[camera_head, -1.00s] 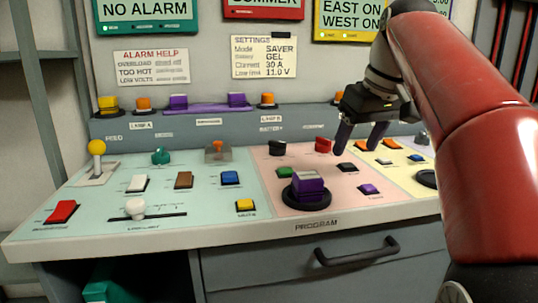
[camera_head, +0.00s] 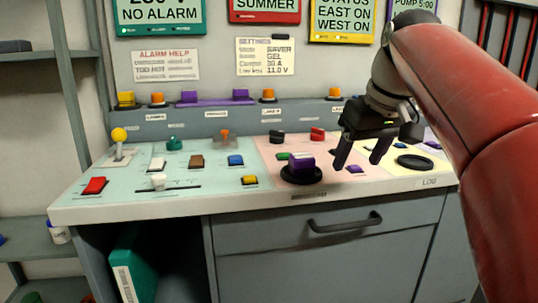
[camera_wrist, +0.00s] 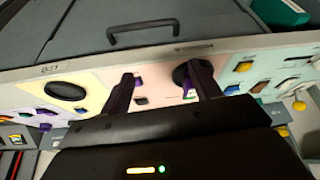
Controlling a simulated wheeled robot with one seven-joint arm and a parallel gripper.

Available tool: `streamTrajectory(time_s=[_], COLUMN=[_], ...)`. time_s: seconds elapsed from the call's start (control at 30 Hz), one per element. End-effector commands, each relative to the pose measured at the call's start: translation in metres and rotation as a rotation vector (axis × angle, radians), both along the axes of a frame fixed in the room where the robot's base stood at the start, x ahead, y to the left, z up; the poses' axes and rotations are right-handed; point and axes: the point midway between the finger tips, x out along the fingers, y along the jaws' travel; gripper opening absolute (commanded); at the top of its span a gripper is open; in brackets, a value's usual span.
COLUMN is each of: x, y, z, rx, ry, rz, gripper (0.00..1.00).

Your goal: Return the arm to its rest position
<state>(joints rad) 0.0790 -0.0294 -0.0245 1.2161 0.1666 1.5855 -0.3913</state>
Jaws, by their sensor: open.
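My gripper (camera_head: 360,156) is open and empty in the head view. It hangs at the end of my red arm above the right part of the control desk (camera_head: 240,205), over the pink and yellow panels. In the wrist view its two dark fingers (camera_wrist: 165,92) stand apart, with desk surface visible between them. A purple knob on a black round base (camera_head: 301,168) lies left of the fingers in the head view; in the wrist view the right finger partly covers it. I cannot tell the exact height of the fingers over the desk.
The desk holds many controls, among them a yellow-topped lever (camera_head: 119,136), a red switch (camera_head: 94,186) and a black round disc (camera_head: 415,162). A drawer handle (camera_head: 345,222) juts from the front. Signs hang on the wall behind. A shelf (camera_head: 45,240) stands at left.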

Motion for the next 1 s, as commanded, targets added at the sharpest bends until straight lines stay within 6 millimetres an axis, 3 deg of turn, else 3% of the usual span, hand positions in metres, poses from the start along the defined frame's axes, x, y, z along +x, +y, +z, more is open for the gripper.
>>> streamTrajectory(time_s=[0.23, 0.37, 0.73, 0.9, 1.0], x=[-0.032, -0.060, -0.163, -0.186, -0.191], y=[0.004, 0.006, 0.009, 0.008, 0.008], z=[-0.031, -0.062, -0.207, -0.247, -0.256], rx=[0.004, 0.007, 0.007, 0.008, 0.009], ry=[-0.010, -0.021, -0.073, -0.087, -0.090], rz=[-0.071, -0.126, -0.286, -0.316, -0.322], gripper=[0.63, 0.63, 0.63, 0.63, 0.63])
